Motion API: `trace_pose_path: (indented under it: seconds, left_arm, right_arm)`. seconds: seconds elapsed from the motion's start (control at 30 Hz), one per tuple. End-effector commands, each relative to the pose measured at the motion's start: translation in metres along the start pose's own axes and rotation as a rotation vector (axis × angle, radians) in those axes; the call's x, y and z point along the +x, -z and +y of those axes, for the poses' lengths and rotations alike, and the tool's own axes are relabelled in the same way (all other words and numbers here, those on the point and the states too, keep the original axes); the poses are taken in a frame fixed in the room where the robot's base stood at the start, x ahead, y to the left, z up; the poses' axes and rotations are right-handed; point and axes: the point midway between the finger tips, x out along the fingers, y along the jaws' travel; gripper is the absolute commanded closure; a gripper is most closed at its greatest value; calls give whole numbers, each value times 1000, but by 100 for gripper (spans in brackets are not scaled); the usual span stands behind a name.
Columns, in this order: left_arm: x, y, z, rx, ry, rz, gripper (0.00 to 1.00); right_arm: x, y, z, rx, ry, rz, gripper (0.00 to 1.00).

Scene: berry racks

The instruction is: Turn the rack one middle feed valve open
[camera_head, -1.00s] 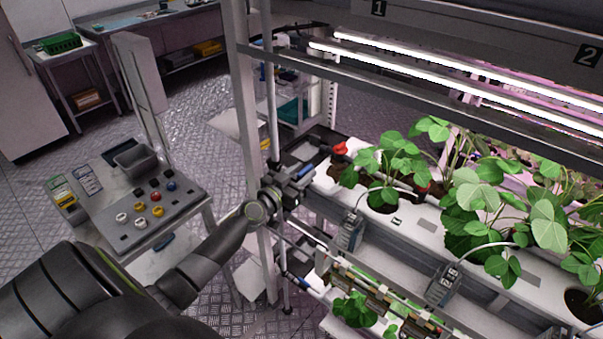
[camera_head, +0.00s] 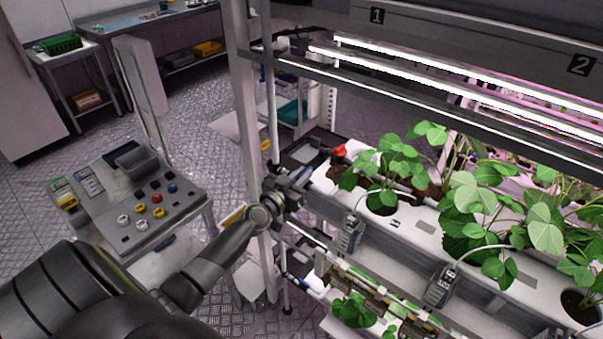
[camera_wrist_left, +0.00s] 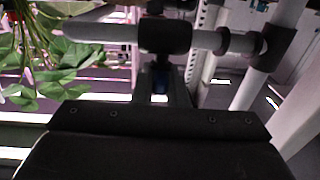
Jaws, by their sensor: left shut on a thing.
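My left gripper (camera_head: 296,188) is at the near left corner post of the rack marked 1. In the left wrist view, a dark valve body (camera_wrist_left: 165,36) sits on a grey pipe (camera_wrist_left: 95,30). A small blue valve handle (camera_wrist_left: 160,80) shows below the body, between the gripper's dark fingers. The gripper is shut on this handle, and the wrist housing hides much of the grip. The handle's exact angle cannot be told. My right gripper is in neither view.
The rack's corner post (camera_head: 250,130) stands close beside my left gripper. A red knob (camera_head: 339,152) and strawberry plants in a white trough (camera_head: 410,222) are to the right. A side table with buttons (camera_head: 190,205) stands left. Patterned floor lies between.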

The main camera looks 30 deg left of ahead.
Motion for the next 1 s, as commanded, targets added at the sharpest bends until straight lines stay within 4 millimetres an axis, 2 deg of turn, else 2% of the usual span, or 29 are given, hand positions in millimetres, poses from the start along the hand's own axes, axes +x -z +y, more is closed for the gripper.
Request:
trace_pose_path:
  seconds: [0.03, 0.1, 0.3, 1.0]
  left_arm:
    - [0, 5, 1, -3, 21, -2, 100]
    - [0, 6, 2, -4, 55, -1, 100]
    - [1, 7, 6, -7, 184, 10, 100]
    - [6, 2, 13, -2, 777, 2, 100]
  right_arm:
    - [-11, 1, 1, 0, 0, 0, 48]
    - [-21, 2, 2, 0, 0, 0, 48]
    - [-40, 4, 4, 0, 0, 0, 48]
    - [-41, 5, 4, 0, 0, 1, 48]
